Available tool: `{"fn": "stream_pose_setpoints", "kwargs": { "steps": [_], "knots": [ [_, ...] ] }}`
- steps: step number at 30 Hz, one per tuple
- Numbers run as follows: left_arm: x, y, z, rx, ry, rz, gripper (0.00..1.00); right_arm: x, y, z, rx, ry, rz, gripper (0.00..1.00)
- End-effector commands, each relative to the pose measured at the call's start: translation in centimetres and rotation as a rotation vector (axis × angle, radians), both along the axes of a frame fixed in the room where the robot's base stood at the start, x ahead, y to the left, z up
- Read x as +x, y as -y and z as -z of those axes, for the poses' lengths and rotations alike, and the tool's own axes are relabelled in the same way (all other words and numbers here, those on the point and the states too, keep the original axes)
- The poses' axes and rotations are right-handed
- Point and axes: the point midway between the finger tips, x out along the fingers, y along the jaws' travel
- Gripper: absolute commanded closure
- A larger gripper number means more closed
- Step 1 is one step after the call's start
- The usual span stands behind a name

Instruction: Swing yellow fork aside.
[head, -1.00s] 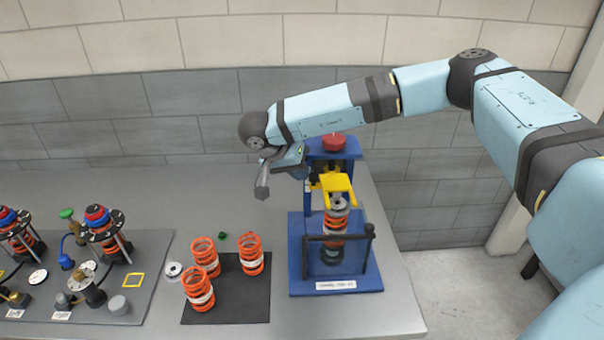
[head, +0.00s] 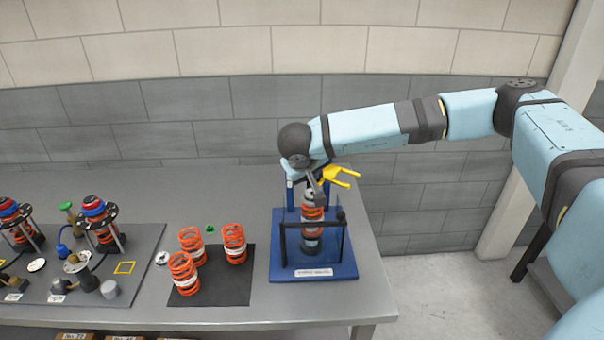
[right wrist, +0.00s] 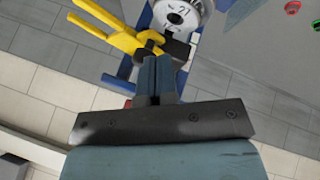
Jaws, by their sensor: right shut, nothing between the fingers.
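The yellow fork (head: 340,176) is at the top of the blue press stand (head: 283,262), its prongs pointing right, out past the stand's side. In the right wrist view the fork (right wrist: 108,30) reaches to the upper left, beside the round grey top (right wrist: 180,12) of the spring unit. The orange spring unit (head: 311,228) stands upright in the press, behind a dark guard frame. My right gripper (head: 313,184) is shut and empty at the fork's base; its fingers (right wrist: 156,68) are close to the pivot, and I cannot tell whether they touch. My left gripper is out of view.
Several loose orange springs (head: 234,243) stand on a black mat (head: 222,291) left of the press. A grey board (head: 146,265) with strut parts lies farther left. The table's right edge is close to the press. A wall stands behind.

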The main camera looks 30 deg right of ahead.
Motion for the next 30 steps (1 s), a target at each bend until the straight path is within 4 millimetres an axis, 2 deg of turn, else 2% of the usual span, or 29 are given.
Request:
{"fn": "stream_pose_setpoints", "kwargs": {
  "steps": [9,18,30],
  "knots": [
    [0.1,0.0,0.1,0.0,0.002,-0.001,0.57,-1.4,2.7,0.2,0.001,-0.001,-0.263,1.0],
    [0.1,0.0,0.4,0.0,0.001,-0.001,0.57,-1.8,4.3,0.1,-0.001,-0.002,-0.256,1.0],
    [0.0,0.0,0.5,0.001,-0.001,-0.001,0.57,-1.9,5.1,0.1,-0.001,-0.001,-0.256,1.0]
  ]
}}
